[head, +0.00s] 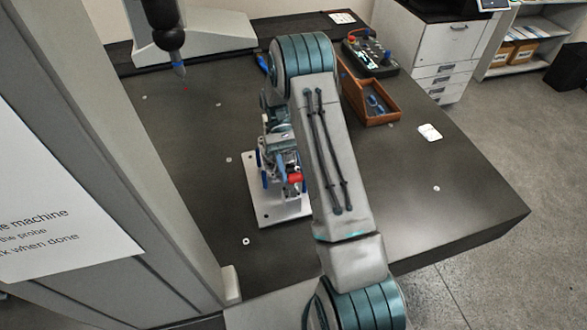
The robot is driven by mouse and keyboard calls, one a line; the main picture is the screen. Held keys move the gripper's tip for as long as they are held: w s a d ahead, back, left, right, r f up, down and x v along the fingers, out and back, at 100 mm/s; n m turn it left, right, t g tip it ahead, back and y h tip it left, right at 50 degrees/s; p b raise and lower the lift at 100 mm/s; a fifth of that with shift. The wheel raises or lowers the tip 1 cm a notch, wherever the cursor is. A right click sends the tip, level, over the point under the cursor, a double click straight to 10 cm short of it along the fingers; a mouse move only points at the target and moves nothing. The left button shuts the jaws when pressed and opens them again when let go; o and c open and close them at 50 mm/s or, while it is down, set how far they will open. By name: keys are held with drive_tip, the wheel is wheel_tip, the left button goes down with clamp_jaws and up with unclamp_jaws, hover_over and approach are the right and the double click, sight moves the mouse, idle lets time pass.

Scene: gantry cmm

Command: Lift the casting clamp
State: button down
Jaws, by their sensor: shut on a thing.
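The casting clamp (295,178), with a red grip and metal parts, is in the middle of the head view. It stands among blue parts on a light metal plate (268,214) on the dark table. My gripper (284,152) is directly above it, pointing down, and is shut on the clamp. My own arm crosses in front and hides the right side of the clamp and much of the gripper. I cannot tell whether the clamp is clear of the plate.
A measuring probe (179,70) hangs above the table at the upper left. A wooden tray (383,117) and a control box (369,55) lie behind my arm to the right. A grey column (125,130) stands at the left. The table's right part is mostly free.

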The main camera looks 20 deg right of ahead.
drive_tip(key=c, duration=0.9)
unclamp_jaws()
drive_tip(key=shift+w, duration=0.1)
drive_tip(key=shift+b+v, duration=0.5)
drive_tip(key=shift+v, duration=3.25)
